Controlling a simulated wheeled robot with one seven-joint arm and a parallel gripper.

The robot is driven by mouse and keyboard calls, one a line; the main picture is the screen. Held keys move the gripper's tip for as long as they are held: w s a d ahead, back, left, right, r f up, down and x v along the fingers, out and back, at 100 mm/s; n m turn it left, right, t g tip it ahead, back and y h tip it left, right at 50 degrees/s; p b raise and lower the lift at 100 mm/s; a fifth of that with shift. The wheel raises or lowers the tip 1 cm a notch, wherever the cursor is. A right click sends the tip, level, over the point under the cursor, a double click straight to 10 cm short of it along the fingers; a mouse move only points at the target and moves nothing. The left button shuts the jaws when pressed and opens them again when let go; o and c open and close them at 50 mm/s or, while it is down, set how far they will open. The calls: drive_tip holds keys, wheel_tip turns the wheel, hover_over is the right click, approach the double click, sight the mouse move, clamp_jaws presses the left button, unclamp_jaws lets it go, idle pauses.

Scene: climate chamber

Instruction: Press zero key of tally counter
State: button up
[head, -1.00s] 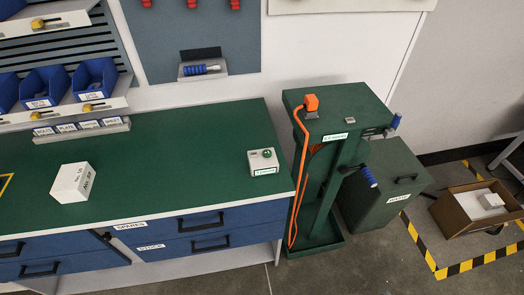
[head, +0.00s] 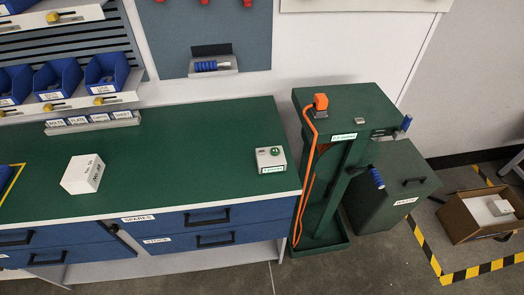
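A small pale box-shaped device (head: 264,160) stands near the right end of the green bench top. It has a round green button and a small dark patch on top, and a green-edged label on its front. It may be the tally counter, but the label is too small to read. I cannot make out a separate zero key. A small grey item (head: 360,121) on the green stand is also too small to identify. My gripper is not in view.
A white box (head: 80,177) sits left on the green bench (head: 190,160), with clear surface between it and the device. A green stand (head: 375,100) with an orange cable is right of the bench. A green bin (head: 400,170) and a cardboard box (head: 460,222) are farther right.

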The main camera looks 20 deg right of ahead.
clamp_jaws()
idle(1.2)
